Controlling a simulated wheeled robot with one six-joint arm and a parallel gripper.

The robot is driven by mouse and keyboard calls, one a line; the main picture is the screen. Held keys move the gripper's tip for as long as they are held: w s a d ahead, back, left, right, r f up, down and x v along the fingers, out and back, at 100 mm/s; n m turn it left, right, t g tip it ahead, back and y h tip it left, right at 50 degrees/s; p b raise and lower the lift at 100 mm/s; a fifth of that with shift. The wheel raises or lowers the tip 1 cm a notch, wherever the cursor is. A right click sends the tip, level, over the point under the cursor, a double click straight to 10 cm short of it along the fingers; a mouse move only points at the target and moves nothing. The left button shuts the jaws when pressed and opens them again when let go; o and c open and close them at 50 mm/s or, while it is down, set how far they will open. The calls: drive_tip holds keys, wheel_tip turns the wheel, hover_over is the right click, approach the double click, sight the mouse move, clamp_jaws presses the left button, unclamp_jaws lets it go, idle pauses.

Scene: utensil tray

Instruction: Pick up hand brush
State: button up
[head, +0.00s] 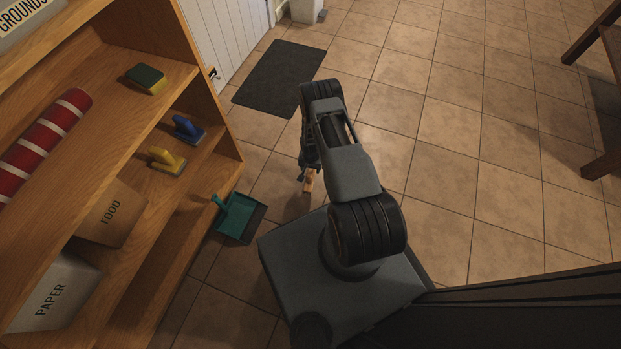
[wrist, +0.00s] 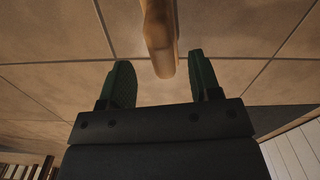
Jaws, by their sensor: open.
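A light wooden handle, which looks like the hand brush (head: 309,182), is on the tiled floor below my arm in the head view. Only a short piece of it shows there; my arm hides the rest. In the wrist view the hand brush (wrist: 159,35) runs in from the top edge, and its rounded end lies between my fingertips. My gripper (wrist: 160,70) is open, with one dark green finger on each side of the handle and a gap on both sides. The bristles are not visible.
A wooden shelf unit (head: 217,148) stands at the left, holding a blue brush (head: 187,130), a yellow brush (head: 165,160) and a sponge (head: 145,78). A teal dustpan (head: 236,217) lies on the floor beside it. A dark mat (head: 281,76) lies farther back.

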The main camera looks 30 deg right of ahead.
sight(311, 171)
wheel_tip(311, 171, down, 4)
drive_tip(key=shift+w+f+b, duration=0.1)
drive_tip(key=shift+f+b, duration=0.1)
drive_tip(key=shift+b, duration=0.8)
drive_tip(key=shift+c, duration=0.4)
clamp_jaws()
drive_tip(key=shift+r, duration=0.1)
